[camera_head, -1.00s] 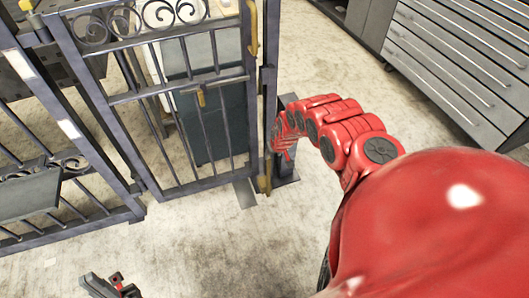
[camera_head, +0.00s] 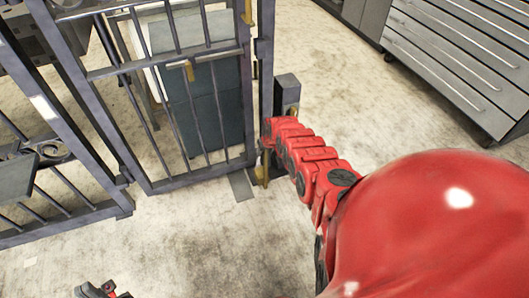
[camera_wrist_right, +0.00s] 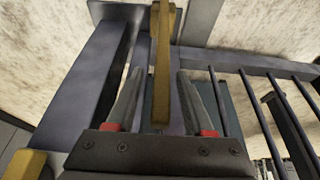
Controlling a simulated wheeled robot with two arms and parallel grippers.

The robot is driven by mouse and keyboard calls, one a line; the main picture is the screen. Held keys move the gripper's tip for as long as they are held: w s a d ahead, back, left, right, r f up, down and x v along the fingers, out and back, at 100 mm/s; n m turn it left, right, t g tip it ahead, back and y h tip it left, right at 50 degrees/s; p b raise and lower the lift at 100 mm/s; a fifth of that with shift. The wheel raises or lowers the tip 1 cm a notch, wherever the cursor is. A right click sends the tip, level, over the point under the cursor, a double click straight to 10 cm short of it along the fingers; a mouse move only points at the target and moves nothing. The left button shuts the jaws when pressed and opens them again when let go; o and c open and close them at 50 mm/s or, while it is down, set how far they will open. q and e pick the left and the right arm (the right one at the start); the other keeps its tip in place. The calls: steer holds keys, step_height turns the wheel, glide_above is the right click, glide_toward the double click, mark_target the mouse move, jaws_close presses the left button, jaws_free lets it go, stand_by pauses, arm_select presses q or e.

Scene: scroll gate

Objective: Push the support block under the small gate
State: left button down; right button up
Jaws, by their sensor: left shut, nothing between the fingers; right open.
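The small gate (camera_head: 165,120) is a dark grey metal frame with vertical bars and stands upright in the head view. Its lower bars also show in the right wrist view (camera_wrist_right: 262,125). A flat dark grey piece (camera_head: 241,186) lies on the floor by the gate's lower right corner; I cannot tell whether it is the support block. My right gripper (camera_wrist_right: 160,95) is open, its fingers on either side of a brass bar (camera_wrist_right: 162,60) in the wrist view; contact is unclear. In the head view my red right arm reaches that corner. My left gripper (camera_head: 105,290) is shut and empty at the bottom edge, partly cut off.
A grey box-topped post (camera_head: 287,90) stands just right of the gate. A larger barred gate section (camera_head: 60,205) is at left. A teal-grey panel (camera_head: 205,110) is behind the bars. A drawer cabinet (camera_head: 455,60) stands at upper right. The floor in front is clear.

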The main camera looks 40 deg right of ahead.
steer(key=shift+b+x, duration=0.95)
steer(key=shift+r, duration=0.1)
jaws_close()
stand_by(0.8)
